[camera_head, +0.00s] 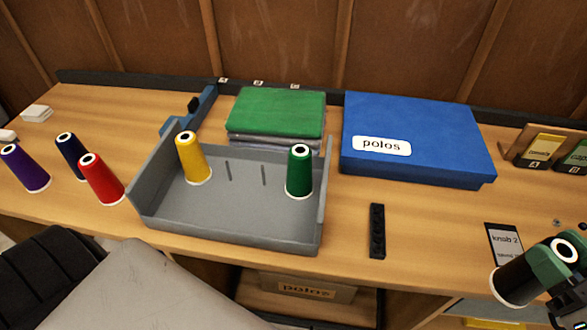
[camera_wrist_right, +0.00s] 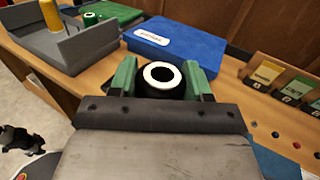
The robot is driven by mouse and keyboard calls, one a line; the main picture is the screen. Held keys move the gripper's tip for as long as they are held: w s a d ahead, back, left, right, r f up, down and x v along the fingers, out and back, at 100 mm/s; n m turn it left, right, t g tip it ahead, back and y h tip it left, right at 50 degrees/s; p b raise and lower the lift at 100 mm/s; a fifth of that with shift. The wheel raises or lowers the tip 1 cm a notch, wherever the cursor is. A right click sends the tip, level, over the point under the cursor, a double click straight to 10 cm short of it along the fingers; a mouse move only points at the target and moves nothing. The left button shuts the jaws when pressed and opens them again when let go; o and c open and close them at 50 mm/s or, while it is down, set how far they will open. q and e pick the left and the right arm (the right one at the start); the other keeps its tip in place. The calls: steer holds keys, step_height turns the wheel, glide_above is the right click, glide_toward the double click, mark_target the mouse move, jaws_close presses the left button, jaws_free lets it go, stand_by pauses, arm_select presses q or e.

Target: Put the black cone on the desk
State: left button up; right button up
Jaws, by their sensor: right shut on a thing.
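In the right wrist view the cone (camera_wrist_right: 160,80) sits between the two green fingers of the right gripper (camera_wrist_right: 163,82). The cone is over or just beyond the front edge of the wooden desk (camera_head: 345,215); its exact height is unclear. My left gripper is not in view.
A grey tray (camera_head: 230,239) holds a yellow cone (camera_head: 193,160) and a green cone (camera_head: 299,172). Red (camera_head: 100,180), navy (camera_head: 70,155) and purple (camera_head: 25,168) cones stand left. A blue polos box (camera_head: 415,120) is behind. A black strip (camera_head: 377,232) lies mid-desk, with free wood around it.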

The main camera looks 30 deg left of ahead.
steer(key=shift+d+r, duration=0.15)
steer(key=shift+r, duration=0.1)
steer(key=shift+w+p, duration=0.35)
steer(key=shift+w, duration=0.05)
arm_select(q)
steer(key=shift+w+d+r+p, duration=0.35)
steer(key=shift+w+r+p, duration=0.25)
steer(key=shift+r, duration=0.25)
arm_select(e)
steer(key=w+a+f, duration=0.4)
steer(key=w+f, duration=0.6)
steer(key=f, duration=0.1)
steer(key=shift+a, duration=0.25)
